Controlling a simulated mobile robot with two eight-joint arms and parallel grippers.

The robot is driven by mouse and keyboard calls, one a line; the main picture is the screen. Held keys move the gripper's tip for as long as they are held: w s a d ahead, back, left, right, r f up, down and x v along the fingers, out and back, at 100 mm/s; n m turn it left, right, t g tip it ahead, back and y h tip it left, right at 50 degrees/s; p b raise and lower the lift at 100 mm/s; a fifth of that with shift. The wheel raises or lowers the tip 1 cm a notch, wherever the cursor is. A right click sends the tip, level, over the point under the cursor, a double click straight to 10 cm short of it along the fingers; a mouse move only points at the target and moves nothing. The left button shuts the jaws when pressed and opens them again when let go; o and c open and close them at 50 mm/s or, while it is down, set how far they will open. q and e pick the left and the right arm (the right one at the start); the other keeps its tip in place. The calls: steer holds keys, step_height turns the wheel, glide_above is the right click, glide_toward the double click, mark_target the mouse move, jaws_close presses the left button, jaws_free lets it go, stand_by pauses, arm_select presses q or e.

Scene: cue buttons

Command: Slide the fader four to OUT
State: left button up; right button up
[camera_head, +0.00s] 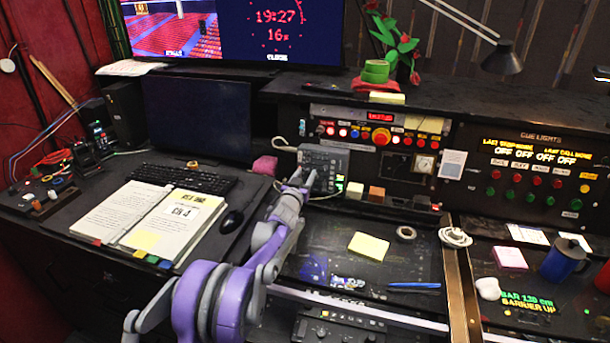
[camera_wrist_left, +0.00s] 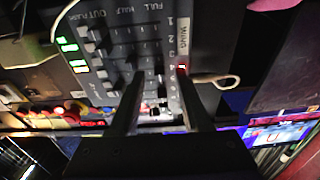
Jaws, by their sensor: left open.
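The fader panel (camera_head: 328,158) is a grey box on the desk in the head view. In the left wrist view the panel (camera_wrist_left: 125,32) carries the labels OUT, HALF and FULL along its top and a column of numbers on its right. A small red light (camera_wrist_left: 182,69) glows beside the number 4. Several fader knobs (camera_wrist_left: 90,47) show at the OUT side. The knob of fader four cannot be made out surely between my fingers. My left gripper (camera_head: 303,183) is at the panel's near left; its open fingers (camera_wrist_left: 160,72) reach over the panel's lower rows.
An open script (camera_head: 145,222), a keyboard (camera_head: 183,179) and a mouse (camera_head: 231,221) lie left of my arm. Yellow notes (camera_head: 368,246) and a blue pen (camera_head: 414,286) lie to the right. A button panel (camera_head: 375,135) stands behind. A looped cord (camera_wrist_left: 222,82) shows beside the fader panel.

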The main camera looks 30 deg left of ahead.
arm_select(q)
steer(key=shift+c, duration=0.3)
jaws_close()
stand_by(1.1)
